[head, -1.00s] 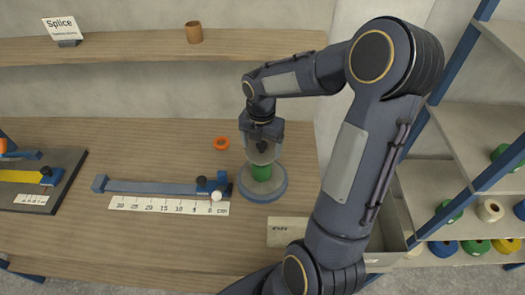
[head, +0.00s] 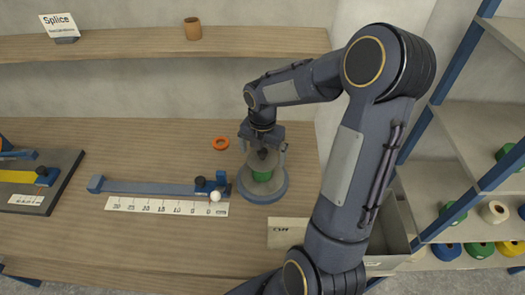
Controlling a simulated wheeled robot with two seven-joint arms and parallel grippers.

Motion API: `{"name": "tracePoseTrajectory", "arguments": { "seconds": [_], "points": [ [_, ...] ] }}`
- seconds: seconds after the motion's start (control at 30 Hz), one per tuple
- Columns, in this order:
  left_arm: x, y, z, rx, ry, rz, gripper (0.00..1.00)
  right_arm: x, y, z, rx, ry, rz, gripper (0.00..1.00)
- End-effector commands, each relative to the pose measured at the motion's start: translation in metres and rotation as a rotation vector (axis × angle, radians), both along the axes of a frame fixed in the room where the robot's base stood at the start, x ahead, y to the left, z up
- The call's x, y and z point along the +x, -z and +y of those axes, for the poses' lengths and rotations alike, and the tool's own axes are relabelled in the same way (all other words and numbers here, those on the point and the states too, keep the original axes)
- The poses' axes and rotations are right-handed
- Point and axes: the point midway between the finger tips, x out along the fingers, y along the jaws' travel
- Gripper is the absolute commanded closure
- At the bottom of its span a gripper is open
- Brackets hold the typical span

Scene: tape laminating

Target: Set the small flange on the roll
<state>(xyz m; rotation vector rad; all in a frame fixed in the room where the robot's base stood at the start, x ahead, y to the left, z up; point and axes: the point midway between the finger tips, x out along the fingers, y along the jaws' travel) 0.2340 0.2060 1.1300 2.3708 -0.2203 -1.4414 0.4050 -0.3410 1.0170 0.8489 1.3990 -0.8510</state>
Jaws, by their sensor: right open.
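The green roll (head: 262,176) sits on a round blue-grey base (head: 264,192) on the table. A pale grey disc, which looks like the small flange (head: 262,163), lies over the top of the roll, with a dark piece at its middle. My right gripper (head: 263,153) points down over the roll, open, with its fingers apart on either side of the disc. Whether a finger still touches the disc is too small to tell. My left gripper is out of view.
An orange ring (head: 221,142) lies behind and left of the base. A blue bar fixture (head: 150,187) and a ruler strip (head: 165,206) lie to the left. An open bin (head: 388,225) and a shelf of rolls (head: 480,247) stand at right.

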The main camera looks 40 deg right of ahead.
Motion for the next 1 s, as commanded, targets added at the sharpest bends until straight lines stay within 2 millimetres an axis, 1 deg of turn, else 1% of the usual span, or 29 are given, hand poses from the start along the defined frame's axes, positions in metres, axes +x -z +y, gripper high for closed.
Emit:
{"name": "tracePoseTrajectory", "arguments": {
  "seconds": [0.17, 0.27, 0.5, 0.6, 0.7, 0.87, 0.97, 1.0],
  "points": [
    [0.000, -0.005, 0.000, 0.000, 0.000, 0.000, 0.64, 0.001, -0.008, 0.000, -0.001, 0.000, -0.003, 0.00],
    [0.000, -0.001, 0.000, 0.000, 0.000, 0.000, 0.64, 0.002, -0.021, 0.000, -0.002, 0.000, -0.007, 0.00],
    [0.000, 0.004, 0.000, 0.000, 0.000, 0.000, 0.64, 0.001, -0.074, 0.000, -0.002, 0.000, -0.008, 0.00],
    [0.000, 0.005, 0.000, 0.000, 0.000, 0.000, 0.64, 0.001, -0.094, 0.000, -0.001, 0.000, -0.006, 0.00],
    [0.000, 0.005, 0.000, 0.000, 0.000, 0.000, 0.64, 0.001, -0.109, 0.000, -0.001, 0.000, -0.005, 0.00],
    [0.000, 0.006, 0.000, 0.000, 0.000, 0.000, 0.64, 0.000, -0.123, 0.000, 0.000, 0.005, -0.004, 0.00],
    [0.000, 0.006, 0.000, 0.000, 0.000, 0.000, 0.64, -0.006, -0.129, 0.005, 0.008, 0.064, -0.017, 0.00],
    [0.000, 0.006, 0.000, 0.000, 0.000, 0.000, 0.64, -0.011, -0.131, 0.008, 0.015, 0.114, -0.028, 0.00]
  ]
}}
